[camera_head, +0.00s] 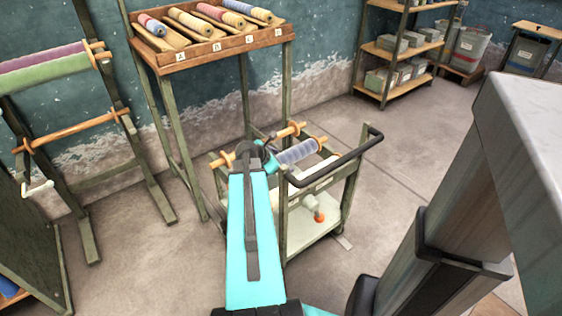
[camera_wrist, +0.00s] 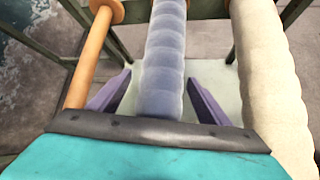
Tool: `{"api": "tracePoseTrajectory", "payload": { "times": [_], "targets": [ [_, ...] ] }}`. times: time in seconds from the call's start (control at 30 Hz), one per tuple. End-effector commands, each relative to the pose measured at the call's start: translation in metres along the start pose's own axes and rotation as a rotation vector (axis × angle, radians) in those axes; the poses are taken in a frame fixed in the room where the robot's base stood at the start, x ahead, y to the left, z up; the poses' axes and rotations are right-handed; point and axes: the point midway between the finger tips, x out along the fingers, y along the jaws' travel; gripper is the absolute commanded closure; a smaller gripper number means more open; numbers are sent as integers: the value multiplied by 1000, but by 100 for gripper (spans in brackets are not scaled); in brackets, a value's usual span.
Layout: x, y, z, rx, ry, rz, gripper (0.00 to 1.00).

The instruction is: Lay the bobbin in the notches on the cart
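A grey-blue wound bobbin (camera_head: 300,151) is at the top of the cart (camera_head: 312,238), running obliquely across it. It also shows in the wrist view (camera_wrist: 165,55), between my gripper's two purple fingers. My gripper (camera_wrist: 158,98) is open, with a gap visible on each side of the bobbin. In the head view my arm hides the bobbin's near end. I cannot tell whether its ends sit in the notches. A bare wooden bobbin (camera_wrist: 93,50) lies on its left in the wrist view, and a cream roll (camera_wrist: 270,75) on its right.
The cart has a black handle (camera_head: 335,163) and a lower shelf with a bottle-like item. A wooden rack (camera_head: 215,50) with several coloured bobbins stands behind it. A frame with rollers (camera_head: 45,70) stands left. Shelving (camera_head: 385,50) stands at the back right. Floor right of the cart is clear.

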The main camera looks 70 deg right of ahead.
Motion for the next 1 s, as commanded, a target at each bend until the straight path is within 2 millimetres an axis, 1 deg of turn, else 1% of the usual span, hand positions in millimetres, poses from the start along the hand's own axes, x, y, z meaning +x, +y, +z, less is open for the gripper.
{"api": "tracePoseTrajectory", "payload": {
  "times": [0.27, 0.47, 0.67, 0.97, 1.0],
  "targets": [
    [-2, -1, -1, 0, 1, -1, 29],
    [-15, -1, 0, 0, 1, 0, 29],
    [-41, 0, 1, -1, 1, 2, 29],
    [-89, -1, 1, 0, 1, 2, 29],
    [-88, 1, 2, -1, 1, -1, 29]
  ]
}}
